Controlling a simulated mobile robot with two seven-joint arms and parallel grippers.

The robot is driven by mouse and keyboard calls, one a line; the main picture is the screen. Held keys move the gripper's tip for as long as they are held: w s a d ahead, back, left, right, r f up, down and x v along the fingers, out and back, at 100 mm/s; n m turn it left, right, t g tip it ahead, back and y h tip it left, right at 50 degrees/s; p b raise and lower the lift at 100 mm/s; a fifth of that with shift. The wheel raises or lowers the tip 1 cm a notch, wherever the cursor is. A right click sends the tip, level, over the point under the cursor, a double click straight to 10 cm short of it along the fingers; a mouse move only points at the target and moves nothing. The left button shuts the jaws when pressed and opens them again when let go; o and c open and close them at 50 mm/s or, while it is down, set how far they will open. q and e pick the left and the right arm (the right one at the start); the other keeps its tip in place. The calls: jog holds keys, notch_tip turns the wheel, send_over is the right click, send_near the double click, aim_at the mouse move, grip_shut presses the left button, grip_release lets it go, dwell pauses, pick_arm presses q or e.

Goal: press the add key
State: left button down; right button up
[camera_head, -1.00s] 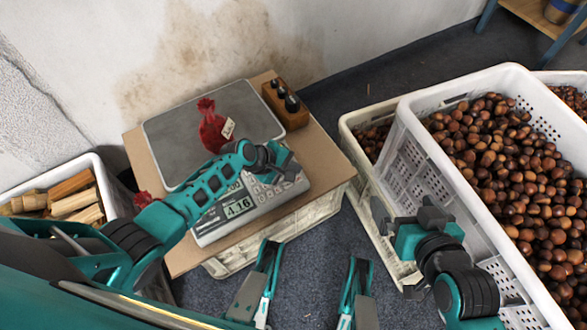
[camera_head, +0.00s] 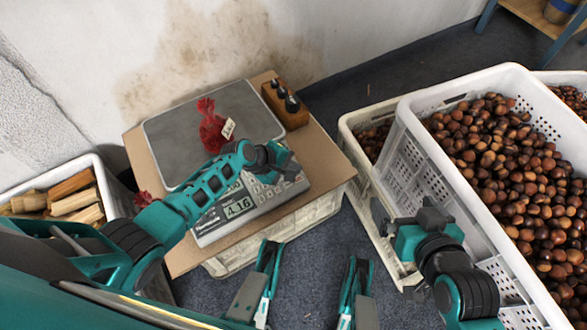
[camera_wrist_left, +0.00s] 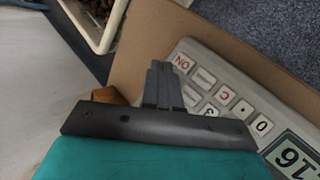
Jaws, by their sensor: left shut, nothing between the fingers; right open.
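The scale's grey keypad unit (camera_head: 252,207) stands at the front of the scale, and its display (camera_head: 238,207) reads 4.16. My left gripper (camera_head: 287,166) is shut and empty, over the right end of the keypad. In the left wrist view the closed fingertips (camera_wrist_left: 160,84) are beside or over the keys (camera_wrist_left: 215,92), with ON, C, a dot and 0 visible. The fingers and gripper body hide other keys; I cannot pick out the add key or tell whether a key is touched. My right gripper (camera_head: 405,221) is open and empty beside the white crate.
A red net bag (camera_head: 212,130) with a tag lies on the scale's plate (camera_head: 165,143). A wooden block with dark weights (camera_head: 286,107) stands behind the keypad. A white crate (camera_head: 425,143) of chestnuts is at right, a bin of wood pieces (camera_head: 97,164) at left.

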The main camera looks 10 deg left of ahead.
dwell(0.3)
pick_arm(q)
jog(key=shift+w+a+f, duration=0.1)
jog(key=shift+f, duration=0.3)
dwell(0.3)
